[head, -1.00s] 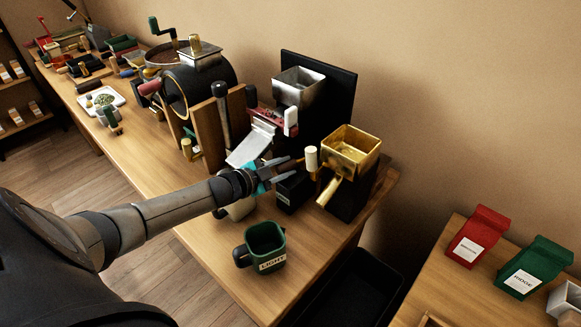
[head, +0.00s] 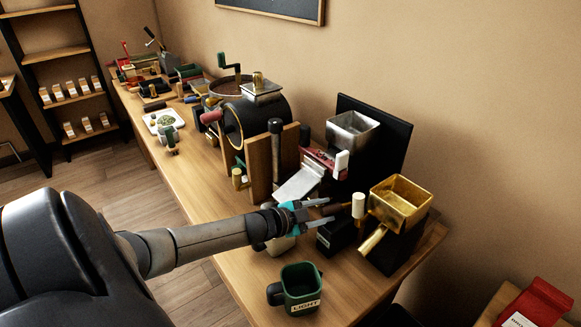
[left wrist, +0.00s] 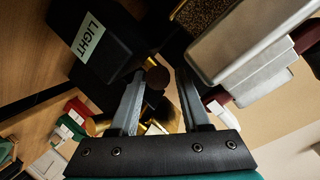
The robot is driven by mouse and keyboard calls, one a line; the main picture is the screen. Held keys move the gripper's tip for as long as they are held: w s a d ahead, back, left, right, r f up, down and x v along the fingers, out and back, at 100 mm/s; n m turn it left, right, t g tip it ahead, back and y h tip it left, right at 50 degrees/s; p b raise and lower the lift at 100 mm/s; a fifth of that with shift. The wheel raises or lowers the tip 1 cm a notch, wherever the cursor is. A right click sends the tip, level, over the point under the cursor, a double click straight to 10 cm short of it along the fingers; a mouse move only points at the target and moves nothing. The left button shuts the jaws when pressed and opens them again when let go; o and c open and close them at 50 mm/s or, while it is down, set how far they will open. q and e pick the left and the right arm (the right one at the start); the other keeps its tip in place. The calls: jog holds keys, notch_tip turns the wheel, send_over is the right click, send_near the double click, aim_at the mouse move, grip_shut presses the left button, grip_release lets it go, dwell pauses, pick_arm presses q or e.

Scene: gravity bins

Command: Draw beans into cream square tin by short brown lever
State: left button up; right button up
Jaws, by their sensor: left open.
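The brass bin (head: 401,201) with its angled spout stands near the table's right end. A short brown lever (head: 335,209) juts left from it, beside a cream cylindrical knob (head: 358,205). My left gripper (head: 331,211) is open, its fingers on either side of the brown lever's end. In the left wrist view a round brown lever end (left wrist: 158,77) shows between the two fingers (left wrist: 160,80). A pale cream tin (head: 284,244) with a dark handle stands under my left gripper, partly hidden by it. Beans in the brass bin cannot be made out. My right gripper is not in view.
A green tin labelled LIGHT (head: 302,286) stands at the table's front. A black box (head: 336,238) sits left of the brass spout; a LIGHT-labelled dark box (left wrist: 95,45) shows in the wrist view. A silver bin (head: 352,132) and a roaster drum (head: 262,118) stand farther left.

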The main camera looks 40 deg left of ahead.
pick_arm(q)
jog(key=p+v, duration=0.2)
jog(key=v, duration=1.1)
jog(key=shift+s, duration=0.1)
dwell(0.5)
